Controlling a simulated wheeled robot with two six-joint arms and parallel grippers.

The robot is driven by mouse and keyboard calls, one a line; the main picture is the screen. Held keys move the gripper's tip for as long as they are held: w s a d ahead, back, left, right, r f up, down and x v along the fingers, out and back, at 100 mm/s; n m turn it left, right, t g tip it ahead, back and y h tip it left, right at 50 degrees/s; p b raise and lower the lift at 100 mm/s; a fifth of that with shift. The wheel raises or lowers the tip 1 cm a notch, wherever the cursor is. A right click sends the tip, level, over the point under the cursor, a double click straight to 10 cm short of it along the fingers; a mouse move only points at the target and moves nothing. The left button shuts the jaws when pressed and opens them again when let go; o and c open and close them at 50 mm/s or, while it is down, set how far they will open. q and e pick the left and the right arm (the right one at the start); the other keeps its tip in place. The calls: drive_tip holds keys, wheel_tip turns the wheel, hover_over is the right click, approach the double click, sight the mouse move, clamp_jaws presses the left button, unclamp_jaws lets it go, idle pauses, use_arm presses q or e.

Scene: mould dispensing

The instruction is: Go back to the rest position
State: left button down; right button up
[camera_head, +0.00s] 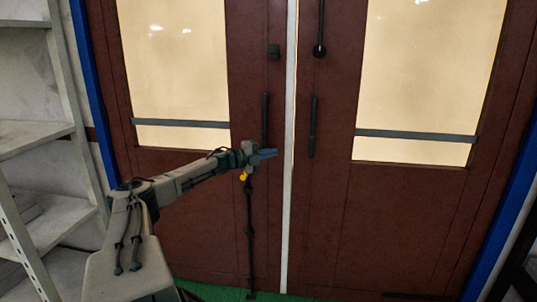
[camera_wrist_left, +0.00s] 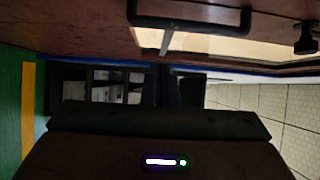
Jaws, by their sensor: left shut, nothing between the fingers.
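My left arm reaches in from the left in the head view, and my left gripper (camera_head: 266,154) is shut and empty in front of the left leaf of a brown double door (camera_head: 210,215). The gripper appears close to the lower end of the left leaf's dark vertical handle (camera_head: 265,120). I cannot tell whether they touch. In the left wrist view a dark door handle (camera_wrist_left: 190,22) shows sideways at the top. My right gripper is not in view.
The right door leaf (camera_head: 400,215) has its own dark handle (camera_head: 312,126). A pale strip (camera_head: 289,200) runs between the leaves. Grey shelves (camera_head: 35,135) stand at the left, close to my arm. Blue frame edges border the doors. Green floor shows at the bottom.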

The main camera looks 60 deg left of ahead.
use_arm(q)
drive_tip(key=shift+s+r, duration=0.15)
drive_tip(key=shift+s, duration=0.15)
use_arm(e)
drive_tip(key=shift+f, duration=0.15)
use_arm(q)
drive_tip(key=shift+a, duration=0.1)
